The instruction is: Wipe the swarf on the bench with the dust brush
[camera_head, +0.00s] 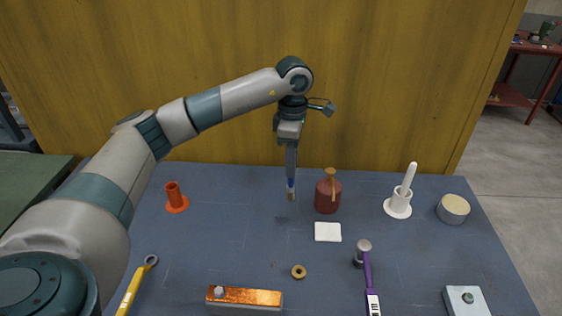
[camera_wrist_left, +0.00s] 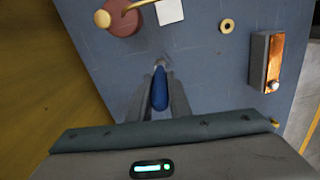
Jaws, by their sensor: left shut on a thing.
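My left gripper (camera_head: 291,172) hangs pointing down over the back middle of the bench (camera_head: 235,245). It is shut on the dust brush (camera_head: 291,189), whose blue handle also shows between the fingers in the left wrist view (camera_wrist_left: 160,90). The brush is about upright, with its tan bristles down; I cannot tell whether they touch the bench. A small pale spot lies at the brush's lower end in the wrist view, and I cannot tell bristles from swarf there. No swarf shows clearly. My right gripper is in neither view.
A dark red can (camera_head: 327,196) stands just right of the brush, with a white square (camera_head: 328,232) in front. An orange stand (camera_head: 176,198) is left. A brass ring (camera_head: 299,272), orange-topped block (camera_head: 244,297) and purple-handled hammer (camera_head: 368,275) lie nearer. A yellow wall (camera_head: 200,85) stands behind.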

